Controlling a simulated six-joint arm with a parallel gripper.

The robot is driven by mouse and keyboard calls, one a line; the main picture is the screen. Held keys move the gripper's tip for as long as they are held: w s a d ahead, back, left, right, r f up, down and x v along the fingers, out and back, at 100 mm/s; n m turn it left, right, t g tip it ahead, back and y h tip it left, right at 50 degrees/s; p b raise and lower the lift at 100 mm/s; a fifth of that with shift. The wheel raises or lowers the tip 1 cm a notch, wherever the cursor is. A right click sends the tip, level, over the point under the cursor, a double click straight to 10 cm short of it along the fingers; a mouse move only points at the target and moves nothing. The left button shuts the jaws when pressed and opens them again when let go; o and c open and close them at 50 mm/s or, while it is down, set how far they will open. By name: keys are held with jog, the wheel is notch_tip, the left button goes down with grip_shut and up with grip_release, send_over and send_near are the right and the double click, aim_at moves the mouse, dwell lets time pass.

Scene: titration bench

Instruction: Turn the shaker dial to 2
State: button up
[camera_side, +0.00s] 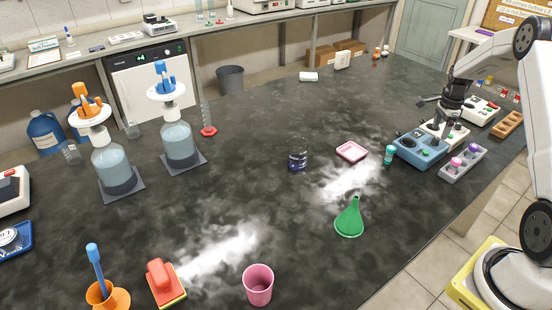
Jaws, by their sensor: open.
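A blue box-shaped device (420,150) stands at the right of the bench, with dark round parts and a green spot on its top. A pale device (450,131) stands just behind it, and another pale device with coloured buttons (484,110) is farther back. I cannot tell for sure which one is the shaker, and no dial number is readable. My gripper (446,125) points down over the pale device behind the blue one. Its fingers are apart with nothing visible between them. I cannot tell whether they touch anything, and the gripper hides part of the pale device's top.
A grey rack with coloured caps (463,162), a teal-capped vial (389,155) and an orange block (507,124) stand close by. The bench middle is mostly clear.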

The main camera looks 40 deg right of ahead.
aim_at(434, 139)
jog(key=shift+r, duration=2.25)
jog(key=shift+a, duration=0.1)
jog(key=shift+w+a, duration=0.2)
jog(key=shift+a, duration=0.1)
jog(key=w+a+r+n+t, duration=0.1)
jog(key=a+n, duration=0.5)
jog(key=a, duration=0.6)
jog(key=w+a+r+n, duration=0.2)
jog(key=a+n, duration=0.4)
jog(key=a, duration=0.5)
jog(key=s+a+n, duration=0.6)
jog(key=a, duration=0.3)
jog(key=s+a+f+n+t, duration=0.1)
jog(key=s+a+n, duration=0.5)
jog(key=a, duration=0.2)
jog(key=shift+a+n+t, duration=0.3)
jog(key=shift+a, duration=0.1)
